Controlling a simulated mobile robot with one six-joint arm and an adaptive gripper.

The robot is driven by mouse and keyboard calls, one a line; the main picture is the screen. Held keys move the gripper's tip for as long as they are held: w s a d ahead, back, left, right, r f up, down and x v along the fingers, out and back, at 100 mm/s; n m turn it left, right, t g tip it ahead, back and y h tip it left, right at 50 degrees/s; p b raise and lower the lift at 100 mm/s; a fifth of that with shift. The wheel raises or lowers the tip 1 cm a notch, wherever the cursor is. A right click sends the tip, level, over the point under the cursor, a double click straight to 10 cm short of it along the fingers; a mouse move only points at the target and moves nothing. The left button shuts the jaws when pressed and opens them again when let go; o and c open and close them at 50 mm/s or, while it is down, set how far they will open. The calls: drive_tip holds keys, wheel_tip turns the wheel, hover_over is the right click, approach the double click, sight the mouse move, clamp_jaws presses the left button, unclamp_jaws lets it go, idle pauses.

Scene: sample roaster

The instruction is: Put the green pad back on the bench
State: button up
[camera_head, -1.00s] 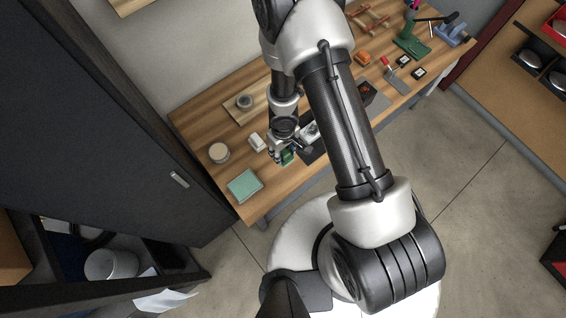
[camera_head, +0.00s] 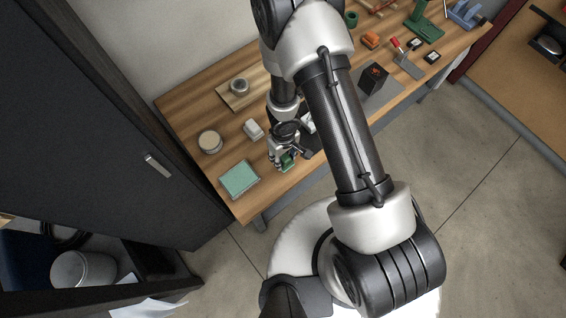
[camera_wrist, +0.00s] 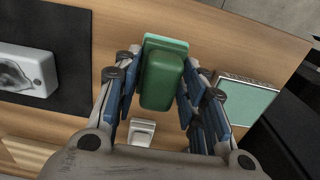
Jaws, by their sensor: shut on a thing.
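The green pad (camera_wrist: 162,78) is a dark green block with a paler green layer at its far end. In the wrist view it sits between the two fingers of my gripper (camera_wrist: 158,95), which is shut on it. In the head view my gripper (camera_head: 285,160) is over the front part of the wooden bench (camera_head: 262,200), with the green pad (camera_head: 288,162) at its tips. I cannot tell whether the pad touches the bench top.
A white block (camera_head: 253,130), a round tin (camera_head: 210,142) and a jar on a wooden board (camera_head: 228,101) stand behind. A dark cabinet (camera_head: 75,110) borders the bench's left end.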

sight(283, 161)
drive_tip(key=shift+f+b, duration=2.15)
drive_tip(key=shift+f, duration=0.05)
drive_tip(key=shift+c, duration=0.4)
drive_tip(key=shift+r, duration=0.1)
drive_tip(key=o, duration=1)
wheel_tip(283, 161, up, 12)
drive_tip(key=p, duration=1.2)
